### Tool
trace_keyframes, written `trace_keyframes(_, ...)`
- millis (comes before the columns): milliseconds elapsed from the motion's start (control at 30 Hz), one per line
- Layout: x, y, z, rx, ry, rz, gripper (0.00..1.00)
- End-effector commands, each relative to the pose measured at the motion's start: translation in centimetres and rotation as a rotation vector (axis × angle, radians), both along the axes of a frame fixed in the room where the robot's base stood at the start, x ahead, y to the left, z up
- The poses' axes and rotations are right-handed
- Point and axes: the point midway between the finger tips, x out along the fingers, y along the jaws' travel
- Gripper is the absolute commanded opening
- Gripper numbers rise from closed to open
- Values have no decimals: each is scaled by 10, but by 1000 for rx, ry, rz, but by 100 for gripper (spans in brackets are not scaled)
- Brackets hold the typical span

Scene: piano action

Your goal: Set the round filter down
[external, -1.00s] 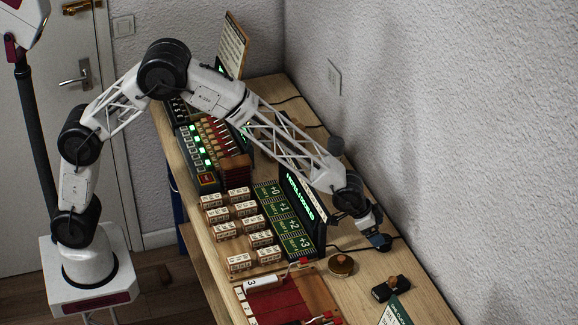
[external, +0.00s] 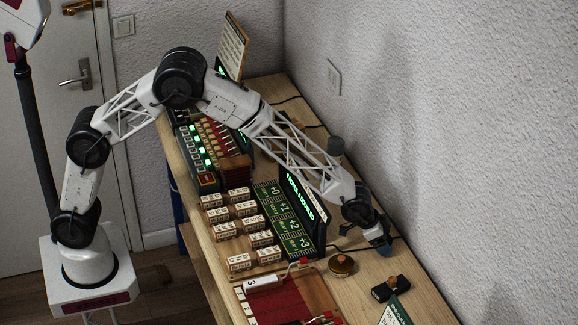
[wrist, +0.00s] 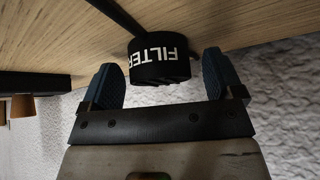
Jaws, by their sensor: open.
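The round filter (wrist: 158,62) is a short black cylinder with white "FILTER" lettering. In the wrist view it sits ahead of the gap between the two blue fingers of my gripper (wrist: 162,82). The fingers are spread wide, with visible space on both sides of the filter. It appears to be at the wooden bench top (wrist: 240,22), but I cannot tell whether its whole base rests there. In the external view my gripper (external: 384,247) is low over the bench's wall side, right of the display panel. The filter cannot be made out there.
A green-lettered display panel (external: 304,205) stands left of my gripper. A round brass-coloured piece (external: 342,264) and a small black block (external: 391,288) lie nearer the camera. The textured wall (external: 470,160) is close on the right. A dark cable runs near the gripper.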

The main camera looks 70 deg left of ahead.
Motion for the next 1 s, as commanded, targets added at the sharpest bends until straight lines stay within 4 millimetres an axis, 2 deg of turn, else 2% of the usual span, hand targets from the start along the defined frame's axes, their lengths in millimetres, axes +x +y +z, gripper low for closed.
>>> trace_keyframes(533,0,0,0,0,0,0,85)
trace_keyframes(900,0,0,0,0,-1,0,29)
trace_keyframes(1000,0,0,0,0,-1,0,29)
